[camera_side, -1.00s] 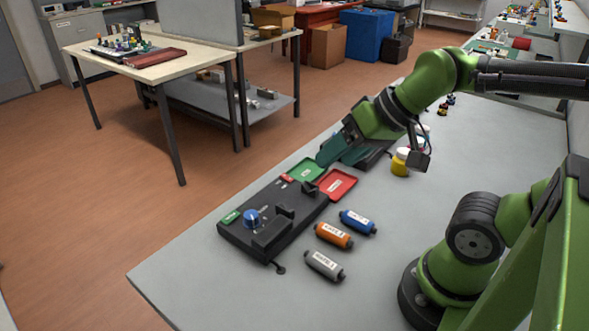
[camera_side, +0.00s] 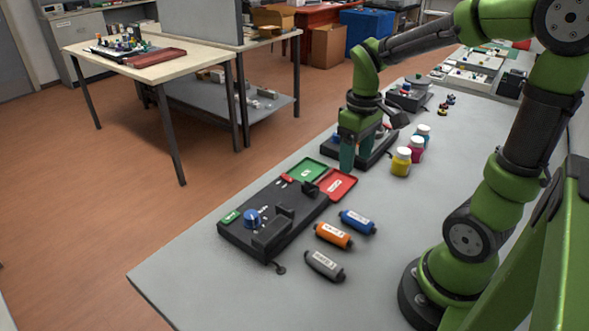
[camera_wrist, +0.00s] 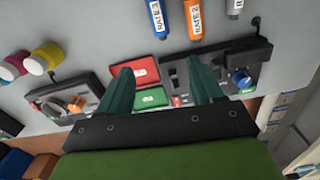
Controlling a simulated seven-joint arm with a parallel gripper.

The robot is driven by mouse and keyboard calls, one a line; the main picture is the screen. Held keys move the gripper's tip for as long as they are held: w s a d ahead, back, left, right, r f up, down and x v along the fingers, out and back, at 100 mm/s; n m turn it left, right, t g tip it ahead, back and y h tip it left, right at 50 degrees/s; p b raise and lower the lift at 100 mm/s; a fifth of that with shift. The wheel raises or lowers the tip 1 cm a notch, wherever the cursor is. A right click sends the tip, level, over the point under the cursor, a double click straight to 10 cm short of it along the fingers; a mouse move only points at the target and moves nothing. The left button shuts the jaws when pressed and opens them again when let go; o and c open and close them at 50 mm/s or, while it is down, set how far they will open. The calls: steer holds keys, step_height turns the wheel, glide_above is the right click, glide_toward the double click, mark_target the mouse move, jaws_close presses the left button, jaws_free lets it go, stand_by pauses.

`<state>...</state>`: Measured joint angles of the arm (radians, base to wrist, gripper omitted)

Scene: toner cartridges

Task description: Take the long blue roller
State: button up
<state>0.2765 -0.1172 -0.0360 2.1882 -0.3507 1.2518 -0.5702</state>
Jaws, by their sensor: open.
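The blue roller (camera_side: 357,222) lies on the grey table, the farthest back of three rollers in the side view. It also shows at the top of the wrist view (camera_wrist: 158,18), partly cut off by the frame edge. An orange roller (camera_side: 333,235) and a grey roller (camera_side: 324,265) lie in front of it. My gripper (camera_side: 355,160) points down above the table, behind and apart from the blue roller, near the red tray. In the wrist view its two teal fingers (camera_wrist: 160,88) are spread with nothing between them.
A black device (camera_side: 270,225) with a blue knob stands left of the rollers. A green tray (camera_side: 307,171) and a red tray (camera_side: 338,185) adjoin it. Yellow, pink and blue jars (camera_side: 401,162) stand at right. The table right of the rollers is clear.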

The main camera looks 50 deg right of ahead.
glide_above(351, 213)
steer(key=shift+n, duration=0.3)
steer(key=f, duration=1.1)
steer(key=shift+w+f, duration=0.15)
steer(key=shift+w, duration=0.05)
steer(key=shift+s+a+f, duration=0.1)
steer(key=shift+f, duration=1.25)
steer(key=shift+s+f, duration=0.1)
steer(key=shift+f, duration=1.25)
steer(key=shift+c, duration=0.2)
